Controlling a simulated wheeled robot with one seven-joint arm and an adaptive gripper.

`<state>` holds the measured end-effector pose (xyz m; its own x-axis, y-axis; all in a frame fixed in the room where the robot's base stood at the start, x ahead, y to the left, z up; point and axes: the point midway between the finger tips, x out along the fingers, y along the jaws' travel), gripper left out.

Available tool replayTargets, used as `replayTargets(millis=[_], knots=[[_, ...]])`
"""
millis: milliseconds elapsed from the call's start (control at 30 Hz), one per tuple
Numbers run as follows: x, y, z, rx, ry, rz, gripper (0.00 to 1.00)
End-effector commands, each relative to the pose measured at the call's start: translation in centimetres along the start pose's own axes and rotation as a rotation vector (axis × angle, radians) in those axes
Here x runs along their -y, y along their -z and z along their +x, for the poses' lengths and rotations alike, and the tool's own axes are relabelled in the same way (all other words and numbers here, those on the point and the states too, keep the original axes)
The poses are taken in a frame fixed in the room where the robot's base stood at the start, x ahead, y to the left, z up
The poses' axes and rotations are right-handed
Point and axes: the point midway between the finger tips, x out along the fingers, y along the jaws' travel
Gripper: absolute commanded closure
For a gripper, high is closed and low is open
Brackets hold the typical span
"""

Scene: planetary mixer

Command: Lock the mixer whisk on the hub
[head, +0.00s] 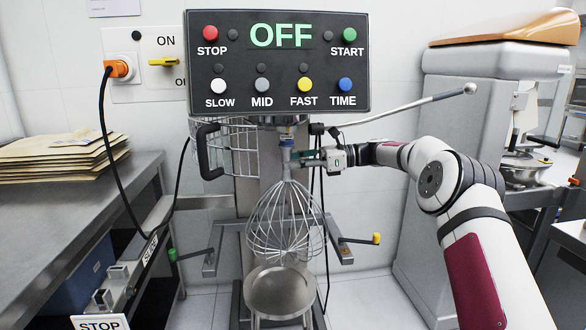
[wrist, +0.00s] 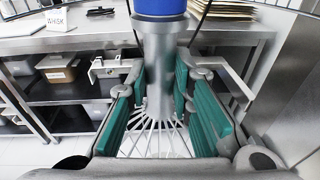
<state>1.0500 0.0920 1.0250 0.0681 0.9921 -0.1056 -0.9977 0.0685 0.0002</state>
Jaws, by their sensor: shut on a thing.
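The wire whisk (head: 286,222) hangs upright below the mixer's hub (head: 286,131), under the control panel. Its grey shaft also shows in the wrist view (wrist: 158,70), its top meeting a blue part of the hub (wrist: 159,6). My gripper (head: 308,158) comes in from the right and is shut on the whisk's shaft, with green pads on both sides of it. Whether the shaft is locked in the hub cannot be told from these frames.
The panel (head: 278,62) reads OFF. A wire guard (head: 228,150) stands at the left of the hub, and a long lever (head: 415,102) sticks out right. A round metal stool-like piece (head: 281,292) stands below the whisk. A steel table (head: 60,215) lies left, grey machine (head: 440,190) right.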

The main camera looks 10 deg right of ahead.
Motion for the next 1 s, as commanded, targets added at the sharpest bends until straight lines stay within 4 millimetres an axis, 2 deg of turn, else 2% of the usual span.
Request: replayTargets(millis=[33, 200, 233, 300, 667, 767, 1000], knots=[[0.2, -0.9, 0.1, 0.016, -0.002, -0.016, 1.00], [0.3, -0.9, 0.2, 0.018, -0.046, -0.020, 1.00], [0.2, -1.1, 0.1, 0.018, -0.044, -0.017, 0.72], [0.2, -1.1, 0.1, 0.016, -0.043, -0.015, 0.57], [0.2, -0.2, -0.2, 0.006, -0.043, -0.006, 0.56], [0.3, -0.3, -1.2, 0.006, -0.042, -0.008, 0.56], [0.5, -0.3, -5.2, 0.010, -0.040, -0.009, 0.56]])
